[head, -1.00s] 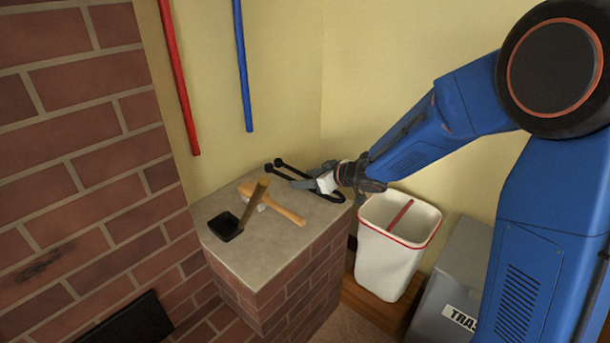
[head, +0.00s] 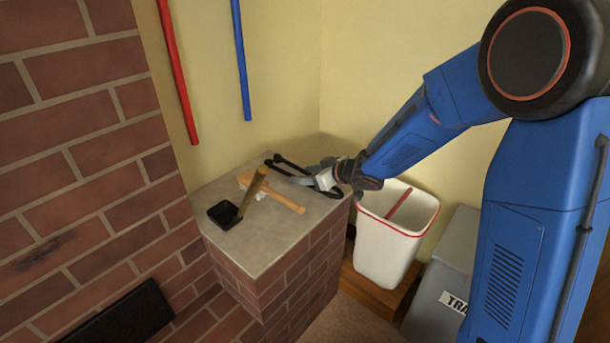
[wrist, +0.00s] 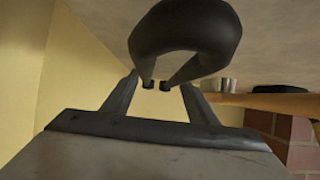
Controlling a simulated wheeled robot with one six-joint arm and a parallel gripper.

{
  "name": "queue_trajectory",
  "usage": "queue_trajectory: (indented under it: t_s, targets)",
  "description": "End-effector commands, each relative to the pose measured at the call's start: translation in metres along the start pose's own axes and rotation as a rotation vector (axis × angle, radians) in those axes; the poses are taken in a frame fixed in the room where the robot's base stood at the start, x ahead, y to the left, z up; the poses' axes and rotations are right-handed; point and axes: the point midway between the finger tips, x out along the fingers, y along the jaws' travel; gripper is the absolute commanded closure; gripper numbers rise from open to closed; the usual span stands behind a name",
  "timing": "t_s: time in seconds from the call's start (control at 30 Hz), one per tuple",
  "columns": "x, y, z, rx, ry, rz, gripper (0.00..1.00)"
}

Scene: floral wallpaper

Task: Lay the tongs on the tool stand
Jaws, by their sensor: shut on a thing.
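The black tongs (head: 293,179) are at the back right of the stone-topped brick block (head: 222,255), which looks like the tool stand. Their two rounded tips point left toward the wall and their bowed end is at the right. My gripper (head: 312,178) is shut on the tongs from the right side. In the wrist view the bowed end of the tongs (wrist: 185,30) is large above my gripper (wrist: 160,84), with the two tips beyond. The tongs are at or very close to the stone top; whether they touch it I cannot tell.
A wooden-handled brush (head: 285,200) and a black pan with an upright wooden handle (head: 225,214) occupy the front left of the top. A white bin (head: 385,250) and a grey trash box (head: 440,275) stand at the right. Red (head: 178,70) and blue (head: 241,60) poles are by the wall.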

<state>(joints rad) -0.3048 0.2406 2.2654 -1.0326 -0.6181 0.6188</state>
Motion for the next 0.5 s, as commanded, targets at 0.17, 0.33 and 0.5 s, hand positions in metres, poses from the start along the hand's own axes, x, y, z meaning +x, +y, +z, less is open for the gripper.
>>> queue_trajectory:
  t_s: [0.17,0.33,0.5]
  targets:
    - [0.0014,0.0001,0.002,0.001,0.001,0.0,0.87]
    - [0.0027,0.0,0.0043,0.001,0.001,0.0,0.87]
    - [0.0039,-0.0001,0.0067,0.0,0.001,-0.001,0.87]
